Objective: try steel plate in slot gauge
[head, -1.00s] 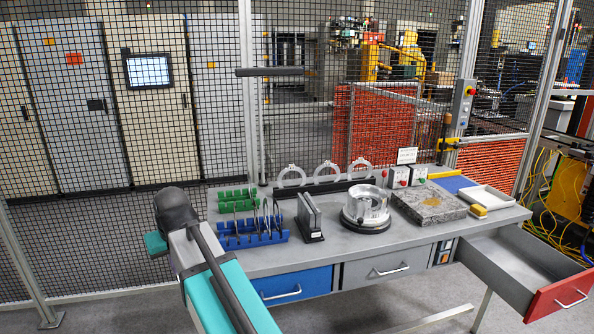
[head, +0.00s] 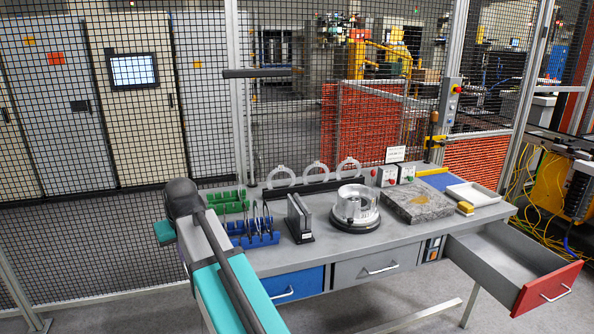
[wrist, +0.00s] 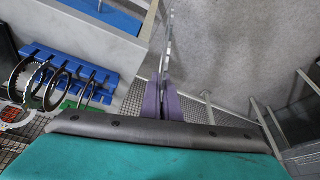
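In the wrist view the two purple fingers of my gripper (wrist: 163,103) are closed together on a thin steel plate (wrist: 168,40), seen almost edge-on and standing out beyond the fingertips. In the head view my arm is at the left end of the bench; the fingers and held plate are hidden there. The slot gauge (head: 300,218) looks to be the pair of upright grey plates on a black base, mid-bench, apart from my arm. A blue rack (head: 252,240) with several upright rings stands left of it; it also shows in the wrist view (wrist: 88,68).
A green rack (head: 229,207) stands behind the blue one. A round metal housing (head: 355,208) and a stone block (head: 417,207) are right of the gauge. White rings stand at the back. An open red-fronted drawer (head: 545,288) juts out at right. Mesh fence closes the rear.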

